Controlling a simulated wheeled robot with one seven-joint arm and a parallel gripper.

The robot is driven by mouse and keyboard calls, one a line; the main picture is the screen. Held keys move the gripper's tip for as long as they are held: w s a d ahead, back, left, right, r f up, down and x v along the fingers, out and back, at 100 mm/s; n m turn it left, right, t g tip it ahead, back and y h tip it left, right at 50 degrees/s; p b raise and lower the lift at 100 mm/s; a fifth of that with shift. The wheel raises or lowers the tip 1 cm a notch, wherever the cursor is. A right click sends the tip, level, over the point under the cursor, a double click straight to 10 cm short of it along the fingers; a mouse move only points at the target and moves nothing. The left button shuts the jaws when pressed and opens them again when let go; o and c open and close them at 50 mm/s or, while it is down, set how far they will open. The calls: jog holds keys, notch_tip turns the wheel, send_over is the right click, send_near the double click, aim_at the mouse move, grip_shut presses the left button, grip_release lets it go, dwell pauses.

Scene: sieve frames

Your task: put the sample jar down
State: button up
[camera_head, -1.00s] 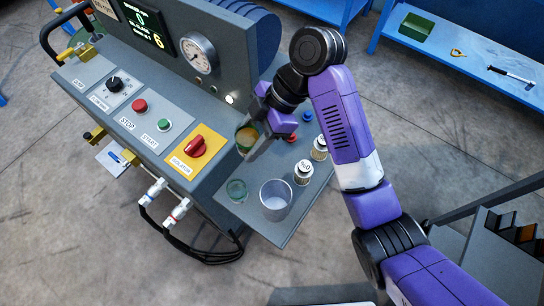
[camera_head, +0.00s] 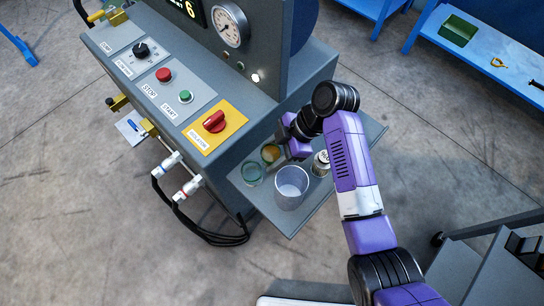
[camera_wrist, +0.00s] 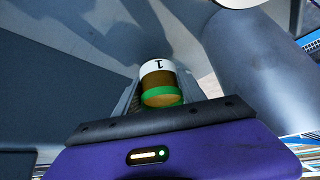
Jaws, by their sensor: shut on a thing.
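The sample jar (camera_head: 270,153), with amber contents and a green band, is between the fingers of my gripper (camera_head: 276,154), low over the grey side shelf (camera_head: 305,210) of the machine. In the wrist view the jar (camera_wrist: 160,82) shows a white part marked with a 1, and the fingers flank it on both sides. My gripper (camera_wrist: 160,100) is shut on it. I cannot tell whether the jar's base touches the shelf. My gripper hides part of the jar in the head view.
A green-tinted glass jar (camera_head: 251,175) stands close to the left of the held jar. A pale grey beaker (camera_head: 291,188) stands just in front. A white bottle (camera_head: 321,164) is to the right, partly behind my arm. The red isolator switch (camera_head: 214,121) is on the panel to the left.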

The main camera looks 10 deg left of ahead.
jog(key=shift+f, duration=0.8)
jog(key=o, duration=1.5)
jog(key=shift+f, duration=0.1)
jog(key=v, duration=1.2)
